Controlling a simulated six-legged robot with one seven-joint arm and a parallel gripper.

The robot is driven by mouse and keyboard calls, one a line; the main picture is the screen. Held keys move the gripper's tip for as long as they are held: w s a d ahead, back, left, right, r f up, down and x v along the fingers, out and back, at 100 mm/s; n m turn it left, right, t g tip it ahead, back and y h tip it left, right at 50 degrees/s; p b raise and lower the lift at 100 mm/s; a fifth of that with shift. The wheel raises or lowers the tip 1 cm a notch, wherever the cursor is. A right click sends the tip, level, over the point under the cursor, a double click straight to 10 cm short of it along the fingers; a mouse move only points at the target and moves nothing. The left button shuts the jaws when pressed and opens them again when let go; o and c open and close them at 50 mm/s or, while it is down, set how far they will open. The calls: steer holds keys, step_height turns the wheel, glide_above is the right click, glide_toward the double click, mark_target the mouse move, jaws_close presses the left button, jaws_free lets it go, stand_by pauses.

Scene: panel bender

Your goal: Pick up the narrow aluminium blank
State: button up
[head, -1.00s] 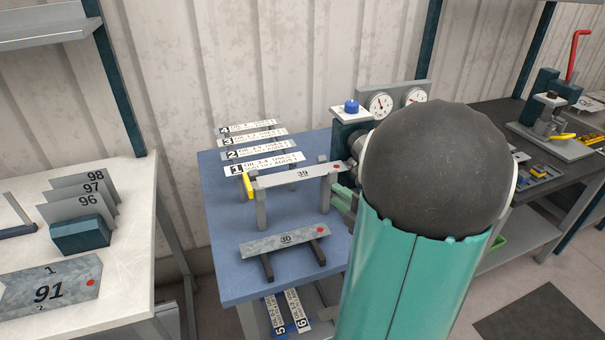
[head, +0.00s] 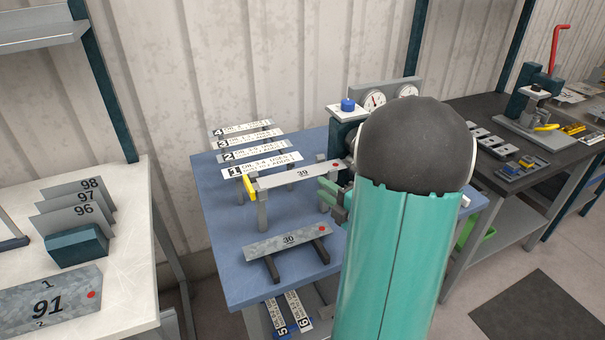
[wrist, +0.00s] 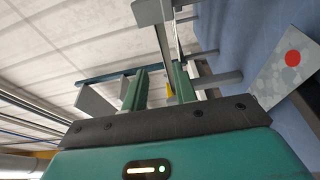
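The narrow, plain grey blank marked 39 (head: 295,176), with a red dot at its right end, lies level across upright posts on the blue table. I take it as the narrow aluminium blank. My gripper (head: 332,201) is at the right part of this blank, on its near side and slightly below, with its green fingers pointing left. In the wrist view my gripper (wrist: 157,82) is open, with a gap between its fingers and nothing clearly held. A thin strip shows beyond the fingertips there; I cannot tell if it is the blank. My arm hides part of the table.
A mottled blank marked 30 (head: 289,241) rests on a low dark stand nearer me. Numbered label strips (head: 258,158) lie behind. A yellow piece (head: 250,187) stands at the blank's left end. Gauges (head: 375,100) and a blue button (head: 348,104) are behind my arm.

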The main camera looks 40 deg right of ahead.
mark_target(303, 173)
steer(key=w, duration=0.5)
steer(key=shift+w+a+f, duration=0.1)
steer(key=shift+f, duration=0.05)
steer(key=shift+c, duration=0.2)
jaws_close()
